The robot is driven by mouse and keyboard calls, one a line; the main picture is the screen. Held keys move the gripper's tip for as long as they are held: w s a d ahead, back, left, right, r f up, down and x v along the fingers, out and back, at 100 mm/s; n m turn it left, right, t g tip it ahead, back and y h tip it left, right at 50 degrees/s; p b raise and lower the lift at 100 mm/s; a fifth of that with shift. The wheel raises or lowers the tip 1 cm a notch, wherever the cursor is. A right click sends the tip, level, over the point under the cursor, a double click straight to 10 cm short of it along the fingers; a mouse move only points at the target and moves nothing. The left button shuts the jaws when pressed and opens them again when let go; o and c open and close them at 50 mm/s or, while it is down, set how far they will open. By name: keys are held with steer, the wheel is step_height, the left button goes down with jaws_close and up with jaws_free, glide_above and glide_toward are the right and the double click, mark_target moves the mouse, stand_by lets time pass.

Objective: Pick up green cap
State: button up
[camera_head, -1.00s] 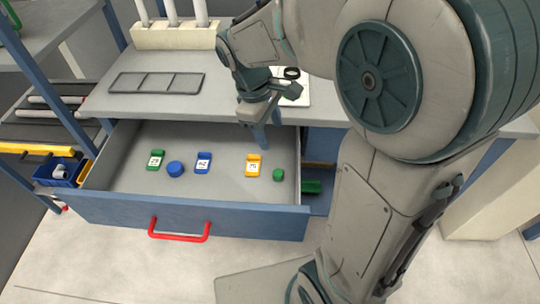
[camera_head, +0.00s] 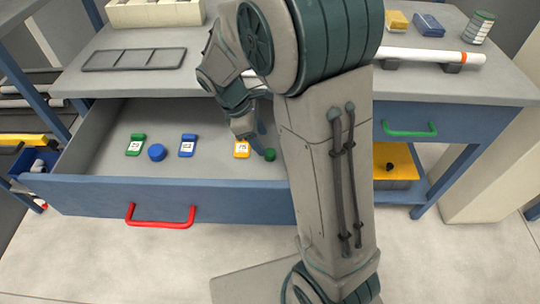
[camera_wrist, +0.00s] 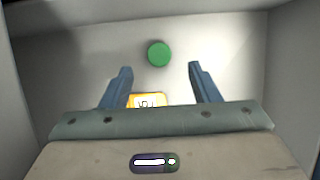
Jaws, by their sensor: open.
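The green cap (camera_head: 270,155) lies on the floor of the open drawer, toward its right end in the head view. In the wrist view the green cap (camera_wrist: 159,54) is a round disc just beyond my fingertips, between their lines. My gripper (camera_wrist: 160,68) is open and empty, with the two blue fingers apart. In the head view my gripper (camera_head: 258,143) is low over the drawer, close beside the green cap. A yellow tag (camera_head: 242,148) with a white label lies next to it, partly hidden behind my gripper in the wrist view.
The open drawer (camera_head: 160,197) has a red handle. A blue cap (camera_head: 156,152), a green tag (camera_head: 136,145) and a blue tag (camera_head: 188,145) lie to the left inside it. The drawer walls surround the gripper. A dark rack (camera_head: 135,59) is on the worktop.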

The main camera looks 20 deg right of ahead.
steer(key=b+x, duration=0.2)
steer(key=x, duration=0.3)
steer(key=shift+d+f, duration=0.1)
steer(key=shift+f, duration=0.05)
steer(key=c, duration=1)
step_height(320, 180, up, 18)
steer(key=p, duration=0.5)
step_height(320, 180, up, 9)
steer(key=p, duration=0.9)
glide_above(270, 151)
steer(key=shift+a, duration=0.3)
